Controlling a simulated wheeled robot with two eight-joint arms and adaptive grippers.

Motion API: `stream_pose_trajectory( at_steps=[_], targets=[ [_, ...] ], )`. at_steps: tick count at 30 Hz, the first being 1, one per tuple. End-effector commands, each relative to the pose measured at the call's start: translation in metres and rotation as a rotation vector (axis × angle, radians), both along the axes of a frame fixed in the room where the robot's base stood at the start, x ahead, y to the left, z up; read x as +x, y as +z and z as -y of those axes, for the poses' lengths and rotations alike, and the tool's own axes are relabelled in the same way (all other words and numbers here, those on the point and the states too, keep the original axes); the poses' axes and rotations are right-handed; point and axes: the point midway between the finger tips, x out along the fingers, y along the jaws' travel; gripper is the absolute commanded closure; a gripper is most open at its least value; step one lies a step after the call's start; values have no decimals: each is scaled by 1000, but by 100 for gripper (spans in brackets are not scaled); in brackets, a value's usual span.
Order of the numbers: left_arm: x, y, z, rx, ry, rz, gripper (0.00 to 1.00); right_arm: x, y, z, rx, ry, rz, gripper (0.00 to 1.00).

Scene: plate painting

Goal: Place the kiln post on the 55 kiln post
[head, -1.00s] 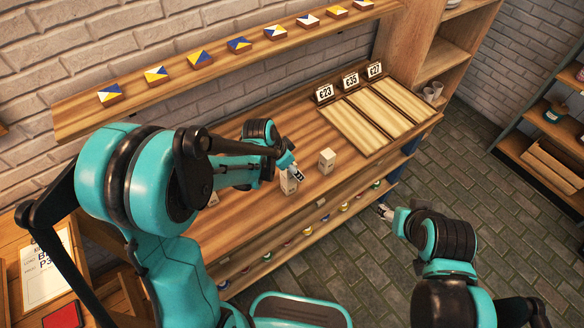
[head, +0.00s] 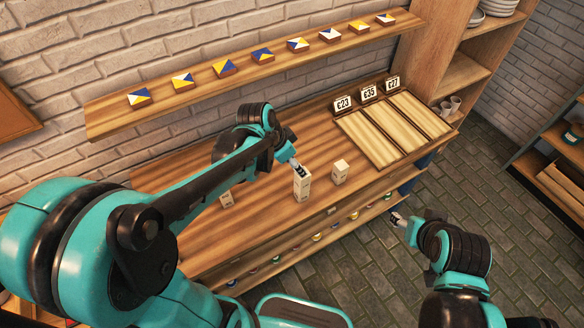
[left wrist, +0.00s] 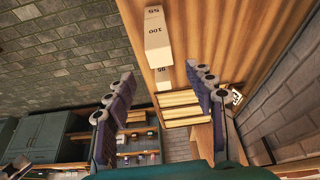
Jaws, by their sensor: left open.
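A tall pale column (head: 302,187) stands on the wooden bench in the head view. In the left wrist view the column (left wrist: 157,35) bears the marks 55 and 100, one beyond the other, like two kiln posts stacked in line. My left gripper (head: 297,166) is at the column's top in the head view. In the left wrist view its fingers (left wrist: 160,75) are spread and empty, with the column beyond the tips. A shorter post (head: 340,173) stands to the right. Another post (head: 227,199) is to the left, partly hidden by my arm. My right gripper (head: 397,218) hangs off the bench's front; its jaws are too small to judge.
Slatted boards (head: 378,138) with price cards (head: 369,93) lie at the bench's right end. A wall shelf (head: 200,88) with several painted tiles runs above the bench. Bench top is clear between the posts and boards.

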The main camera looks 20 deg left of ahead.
Motion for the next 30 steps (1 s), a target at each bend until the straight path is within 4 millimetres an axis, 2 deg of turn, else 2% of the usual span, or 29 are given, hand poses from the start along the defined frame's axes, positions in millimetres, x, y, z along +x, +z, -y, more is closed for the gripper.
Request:
stream_pose_trajectory(
  at_steps=[5,10,15,18,23,30],
  targets=[
    [-26,22,-7,6,127,21,46,0,0,0,0,0,0,46],
    [-67,46,-19,0,350,75,46,0,0,0,0,0,0,46],
    [-104,57,-31,-33,549,144,46,0,0,0,0,0,0,46],
    [-118,59,-37,-55,634,178,46,0,0,0,0,0,0,46],
    [-129,59,-41,-79,705,208,46,0,0,0,0,0,0,46],
    [-131,59,-42,-86,720,215,46,0,0,0,0,0,0,46]
  ],
)
